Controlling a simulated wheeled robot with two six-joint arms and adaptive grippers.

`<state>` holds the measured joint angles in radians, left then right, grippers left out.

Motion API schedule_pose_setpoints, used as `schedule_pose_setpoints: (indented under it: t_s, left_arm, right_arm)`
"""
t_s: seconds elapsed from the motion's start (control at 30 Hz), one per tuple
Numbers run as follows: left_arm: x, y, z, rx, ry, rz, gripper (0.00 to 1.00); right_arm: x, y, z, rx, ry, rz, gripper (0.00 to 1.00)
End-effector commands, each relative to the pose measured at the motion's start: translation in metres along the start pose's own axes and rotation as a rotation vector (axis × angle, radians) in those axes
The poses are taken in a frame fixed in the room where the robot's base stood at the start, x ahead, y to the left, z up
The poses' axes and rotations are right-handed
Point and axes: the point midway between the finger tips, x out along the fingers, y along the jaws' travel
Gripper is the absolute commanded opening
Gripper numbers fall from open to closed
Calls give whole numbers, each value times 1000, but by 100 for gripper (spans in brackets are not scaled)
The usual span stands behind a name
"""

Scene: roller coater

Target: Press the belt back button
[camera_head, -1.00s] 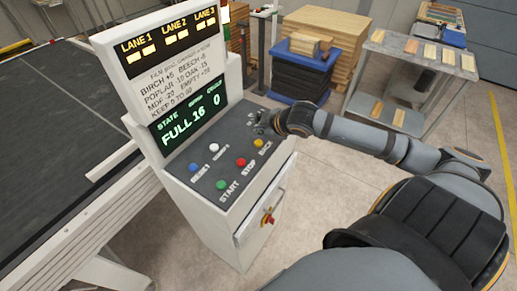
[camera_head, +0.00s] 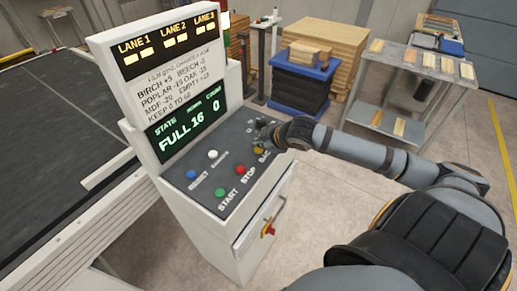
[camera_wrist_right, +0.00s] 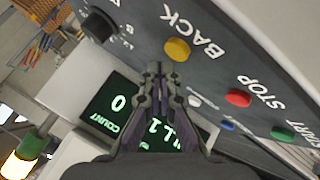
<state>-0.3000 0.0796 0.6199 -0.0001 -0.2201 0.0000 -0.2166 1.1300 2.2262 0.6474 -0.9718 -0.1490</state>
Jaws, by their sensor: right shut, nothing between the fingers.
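The control console (camera_head: 200,198) stands in the middle of the head view. Its yellow BACK button (camera_head: 259,150) is at the right end of the front row, and it also shows in the right wrist view (camera_wrist_right: 177,49). My right gripper (camera_head: 257,130) is shut and empty, above the panel just behind the yellow button. In the wrist view its fingertips (camera_wrist_right: 157,70) point near the yellow button, a little to its left, and seem apart from it. My left gripper is not in view.
The red STOP button (camera_head: 240,169), green START button (camera_head: 220,192), blue button (camera_head: 191,174) and white button (camera_head: 213,154) share the panel. A black knob (camera_wrist_right: 99,25) is beside BACK. The upright display (camera_head: 180,134) rises behind the panel.

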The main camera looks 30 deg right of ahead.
Motion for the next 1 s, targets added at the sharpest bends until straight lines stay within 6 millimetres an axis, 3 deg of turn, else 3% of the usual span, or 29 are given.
schedule_pose_setpoints:
  t_s: [1.0]
  left_arm:
    - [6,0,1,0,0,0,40]
  right_arm:
    - [6,-4,4,0,0,0,0]
